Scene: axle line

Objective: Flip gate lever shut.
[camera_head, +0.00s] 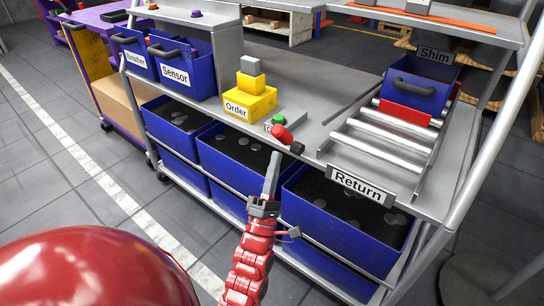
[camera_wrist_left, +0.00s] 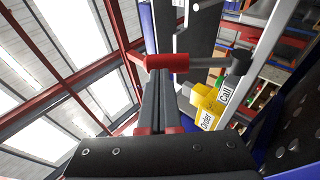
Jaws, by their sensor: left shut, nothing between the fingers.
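The gate lever (camera_head: 283,136) has a red grip and a dark pivot end, at the front edge of the shelf beside the rollers. In the left wrist view its red grip (camera_wrist_left: 167,62) lies across the top of my fingers, with a grey rod running right to a dark pivot. My left gripper (camera_head: 274,158) is shut and empty, pointing up just below the lever. The wrist view also shows my shut fingers (camera_wrist_left: 157,88) close to the red grip; I cannot tell whether they touch. My right gripper is not in view.
A green button (camera_head: 279,118) with a label sits behind the lever. A yellow Order block (camera_head: 250,102) stands to the left. A blue Shim bin (camera_head: 414,91) rests above the rollers (camera_head: 385,140). The Return sign (camera_head: 358,185) and blue lower bins (camera_head: 340,225) line the front.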

